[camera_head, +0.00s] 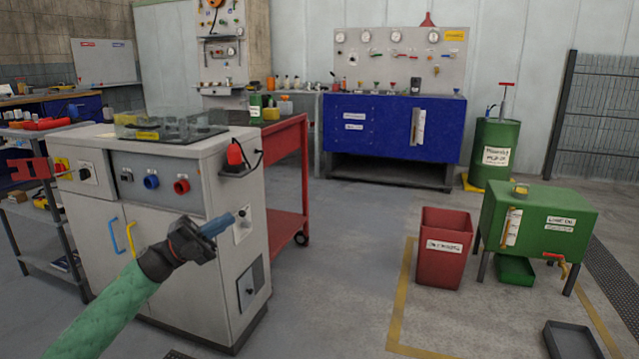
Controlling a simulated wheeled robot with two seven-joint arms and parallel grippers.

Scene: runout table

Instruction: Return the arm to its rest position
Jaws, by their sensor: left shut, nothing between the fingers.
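My left arm, in a green sleeve, comes in from the lower left. Its left gripper (222,222) is shut and empty, with bluish fingers pointing right and slightly up. In the picture the fingertips lie just left of a small switch plate (243,224) on the side of the grey-white cabinet (190,270). I cannot tell whether they touch it. The gripper hides part of the cabinet's front edge. My right gripper is not in view.
The cabinet stands close to the arm, with a red cart (285,150) behind it. A red bin (444,250) and a green tank (540,225) on legs stand to the right. A black tray (572,342) lies on the floor. Floor between cabinet and bin is clear.

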